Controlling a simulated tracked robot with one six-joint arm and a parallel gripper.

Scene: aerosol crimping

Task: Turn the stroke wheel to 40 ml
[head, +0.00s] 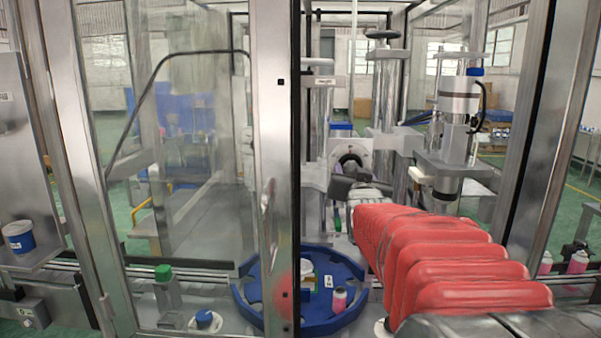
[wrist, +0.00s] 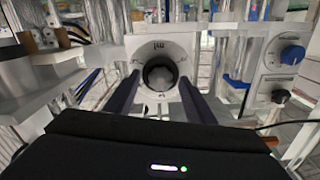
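The stroke wheel (wrist: 160,72) is a dark round wheel with a paler centre, set in a light plate marked "ml" in the wrist view. The reading it stands at is too small to tell. In the head view the wheel (head: 349,158) shows behind my gripper, partly hidden by it. My gripper (wrist: 160,79) is open, its two dark fingers pointing at the plate, one on each side of the wheel. I see no finger touching the wheel, but cannot tell how deep the fingertips reach.
A blue knob (wrist: 292,54) sits on a panel to the right, with a smaller black knob (wrist: 280,96) below it. A blue turntable (head: 325,323) holding a pink can (head: 339,300) stands below my arm. Glass doors and metal posts (head: 275,120) frame the machine closely at left.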

